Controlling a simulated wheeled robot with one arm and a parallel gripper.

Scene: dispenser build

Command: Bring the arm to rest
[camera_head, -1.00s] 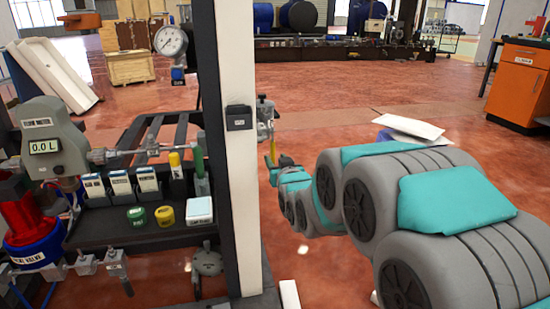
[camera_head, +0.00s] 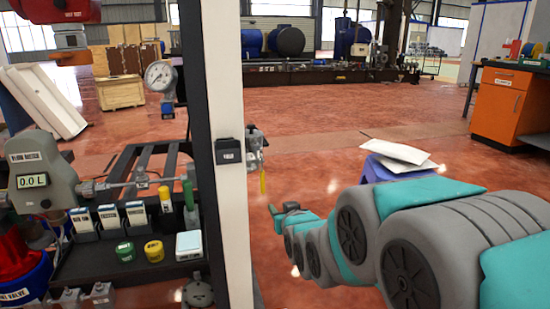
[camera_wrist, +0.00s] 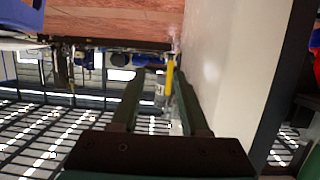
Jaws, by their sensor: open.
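My gripper (camera_head: 288,208) is at the far end of my grey and teal arm in the head view, low over the red floor and just right of the white post. It is small there. In the wrist view my gripper (camera_wrist: 160,82) shows two dark green fingers spread apart, with nothing held between them. The arm is stretched out from the lower right of the head view. A valve fitting with a yellow handle (camera_head: 263,182) hangs on the post above the gripper. A yellow part (camera_wrist: 170,72) appears behind the fingers in the wrist view.
The white post (camera_head: 228,200) stands close left of the gripper. Left of it are a flow meter (camera_head: 38,170), a pressure gauge (camera_head: 158,74) and a bench with small bottles and jars. An orange cabinet (camera_head: 500,105) is at right.

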